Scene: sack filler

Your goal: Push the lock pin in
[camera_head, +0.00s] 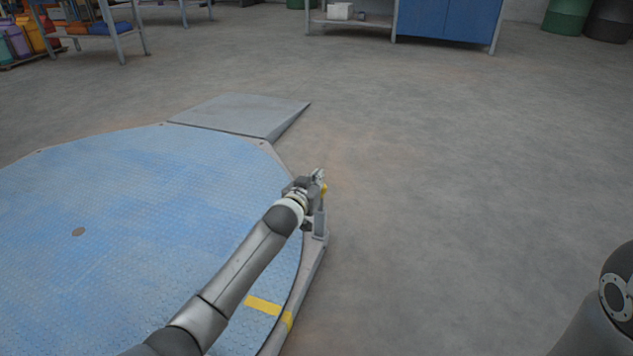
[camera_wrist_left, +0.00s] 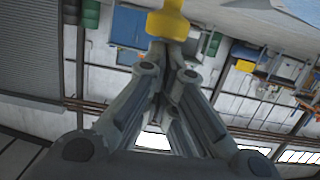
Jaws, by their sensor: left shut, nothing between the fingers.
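The lock pin's yellow knob (camera_head: 324,189) shows beside my left gripper (camera_head: 318,176), at the edge of the blue round platform (camera_head: 130,200). A grey upright bracket (camera_head: 320,222) stands on the platform rim below it. In the left wrist view the yellow knob (camera_wrist_left: 168,25) is right at the tips of my left gripper (camera_wrist_left: 161,52). The fingers are shut with nothing between them. I cannot tell whether they touch the knob. The pin's shaft is hidden. My right gripper is out of view.
A grey ramp (camera_head: 240,115) leads onto the platform at its far side. A yellow floor mark (camera_head: 264,305) is on the platform near the rim. Open concrete floor lies to the right. A blue cabinet (camera_head: 448,20) and shelving stand far back.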

